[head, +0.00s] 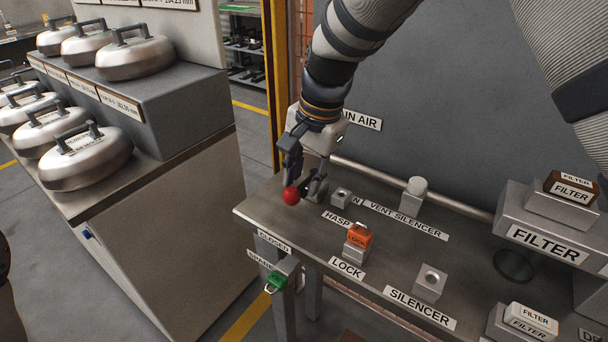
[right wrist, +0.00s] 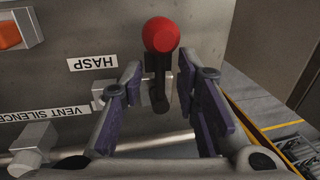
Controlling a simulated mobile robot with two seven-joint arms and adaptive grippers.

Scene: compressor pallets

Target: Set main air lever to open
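The main air lever has a red ball knob (head: 291,196) and stands at the left end of the metal bench, below a partly covered "…IN AIR" sign (head: 362,120). In the right wrist view the red knob (right wrist: 161,34) sits on a dark lever arm (right wrist: 158,90). My right gripper (head: 304,178) is at the lever. In the right wrist view its two purple-padded fingers (right wrist: 169,100) are spread, one on each side of the lever arm, with visible gaps. A "CLOSED" label (head: 273,242) is on the bench's front edge. My left gripper is not in view.
On the bench are an orange lock block (head: 359,236), a vent silencer fitting (head: 414,194), a silencer block (head: 430,282) and filter blocks (head: 570,192). A green tag (head: 276,281) hangs at the front. A cabinet with several silver canisters (head: 85,158) stands left, across a floor gap.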

